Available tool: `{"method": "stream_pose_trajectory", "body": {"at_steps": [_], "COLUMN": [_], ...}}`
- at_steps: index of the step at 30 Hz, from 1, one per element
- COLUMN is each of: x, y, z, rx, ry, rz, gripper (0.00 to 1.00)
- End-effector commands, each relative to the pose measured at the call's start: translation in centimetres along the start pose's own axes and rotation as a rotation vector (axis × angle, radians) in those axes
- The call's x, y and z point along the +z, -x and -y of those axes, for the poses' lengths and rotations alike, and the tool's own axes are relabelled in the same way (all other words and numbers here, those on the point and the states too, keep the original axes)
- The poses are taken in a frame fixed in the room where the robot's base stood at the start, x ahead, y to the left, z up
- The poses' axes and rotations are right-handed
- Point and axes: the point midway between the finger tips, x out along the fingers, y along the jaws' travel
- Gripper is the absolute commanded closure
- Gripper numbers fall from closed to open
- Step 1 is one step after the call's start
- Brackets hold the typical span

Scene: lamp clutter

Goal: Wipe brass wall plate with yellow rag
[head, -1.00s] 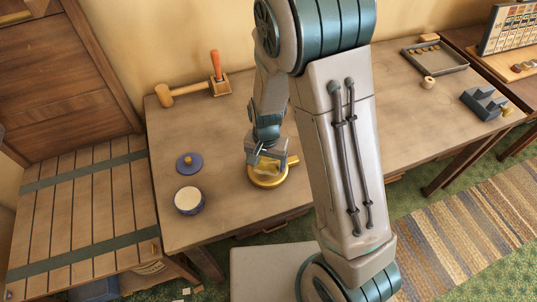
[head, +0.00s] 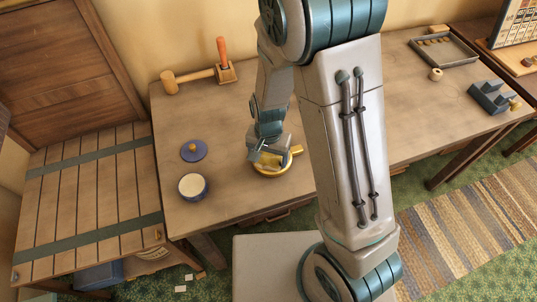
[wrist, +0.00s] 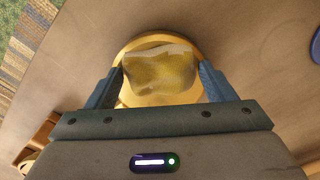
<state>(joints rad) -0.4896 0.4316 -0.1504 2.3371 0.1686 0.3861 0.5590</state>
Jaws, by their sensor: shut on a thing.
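The brass wall plate (head: 285,170) appears as a round golden dish with a short projecting handle, lying flat on the wooden table. It also shows in the wrist view (wrist: 134,43), where its pale gold rim surrounds the rag. The yellow rag (wrist: 160,70) is a wrinkled, mottled yellow cloth between my fingers, over the middle of the plate. My gripper (head: 266,160) is down at the plate and hides part of it. In the wrist view my gripper (wrist: 162,75) is shut on the rag, with a finger at each side. Contact between rag and plate is hard to tell.
A blue-rimmed jar (head: 193,187) and a round blue lid (head: 193,151) stand left of the plate. A tray (head: 445,58) and grey block (head: 490,98) are at right.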

Motion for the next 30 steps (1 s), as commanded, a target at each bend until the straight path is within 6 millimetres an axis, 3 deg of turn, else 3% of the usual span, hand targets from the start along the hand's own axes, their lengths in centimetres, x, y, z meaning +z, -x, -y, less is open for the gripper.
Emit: {"method": "stream_pose_trajectory", "body": {"at_steps": [10, 26, 27, 29, 30], "x": [-2.8, -4.3, -4.3, -4.3, -4.3], "y": [0.1, -0.1, -0.2, -0.2, -0.2], "z": [0.0, 0.1, 0.1, 0.1, 0.1], "rx": [-0.001, -0.002, -0.002, -0.002, -0.002], "ry": [-0.003, -0.001, -0.001, -0.001, -0.001], "rz": [-0.004, -0.005, -0.005, -0.005, -0.005], "gripper": [0.51, 0.51, 0.32, 0.47, 0.47]}}
